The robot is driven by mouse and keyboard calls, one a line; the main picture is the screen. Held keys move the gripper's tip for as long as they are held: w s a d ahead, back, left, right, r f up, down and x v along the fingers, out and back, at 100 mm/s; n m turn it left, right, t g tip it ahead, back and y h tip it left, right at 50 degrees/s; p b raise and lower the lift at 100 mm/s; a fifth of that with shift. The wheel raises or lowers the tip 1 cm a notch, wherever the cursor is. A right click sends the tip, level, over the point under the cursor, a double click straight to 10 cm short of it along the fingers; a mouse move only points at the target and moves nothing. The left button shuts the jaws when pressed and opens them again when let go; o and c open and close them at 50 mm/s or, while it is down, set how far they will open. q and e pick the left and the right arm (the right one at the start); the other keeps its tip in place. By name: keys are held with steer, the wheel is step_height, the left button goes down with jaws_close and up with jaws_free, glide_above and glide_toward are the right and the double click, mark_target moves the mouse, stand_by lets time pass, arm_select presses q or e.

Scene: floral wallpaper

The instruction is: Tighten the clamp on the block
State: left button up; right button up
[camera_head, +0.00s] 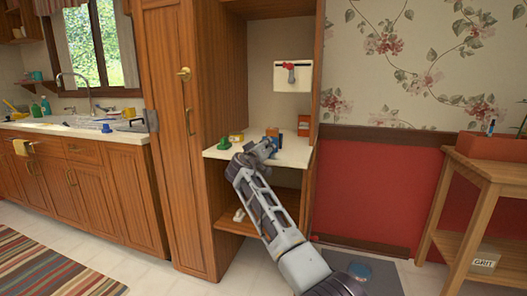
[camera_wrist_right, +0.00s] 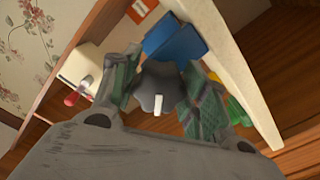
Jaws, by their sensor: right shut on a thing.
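The clamp shows in the right wrist view as a blue body (camera_wrist_right: 176,45) with a dark grey lobed knob (camera_wrist_right: 160,85) bearing a white mark. My right gripper (camera_wrist_right: 160,100) has its two green-patterned finger pads on either side of the knob and is shut on it. In the head view my right gripper (camera_head: 258,150) reaches onto the pale shelf in the wooden cabinet and covers most of the clamp (camera_head: 272,133). I cannot make out the block for sure. My left gripper is not in view.
On the pale shelf (camera_head: 226,154) stand a green object (camera_head: 224,143), a yellow object (camera_head: 236,137) and an orange box (camera_head: 304,125). A white panel with a red handle (camera_head: 291,73) hangs on the cabinet's back wall. Cabinet sides close in the nook left and right.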

steer(key=shift+f, duration=0.35)
steer(key=o, duration=1)
steer(key=shift+r, duration=0.1)
steer(key=shift+o, duration=0.2)
steer(key=shift+r, duration=0.1)
steer(key=shift+r, duration=0.15)
steer(key=shift+r, duration=4.85)
